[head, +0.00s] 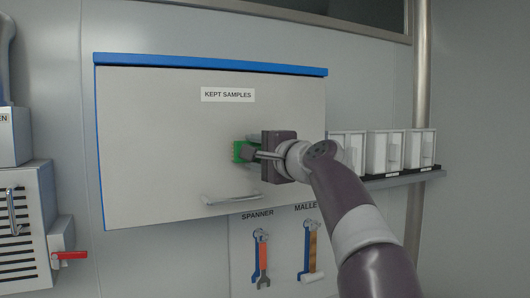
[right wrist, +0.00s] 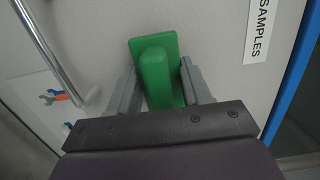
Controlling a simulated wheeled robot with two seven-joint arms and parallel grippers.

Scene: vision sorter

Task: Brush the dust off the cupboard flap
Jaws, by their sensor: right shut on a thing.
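The cupboard flap (head: 150,140) is a pale panel labelled KEPT SAMPLES, with a blue top edge and a bar handle (head: 232,199) low down. It is closed or nearly so. My right gripper (head: 250,153) is shut on a green block-shaped brush (head: 238,152) in front of the flap, right of its middle and below the label. In the right wrist view the brush (right wrist: 155,75) sits between both fingers, its flat plate towards the flap. I cannot tell whether it touches the surface. I make out no dust on the flap. My left gripper is not in view.
A shelf (head: 405,180) with white bins (head: 384,152) stands right of the cupboard. A spanner (head: 262,258) and a mallet (head: 310,250) hang below it. A vented box (head: 22,212) with a red lever (head: 72,255) is at left. The flap's left side is clear.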

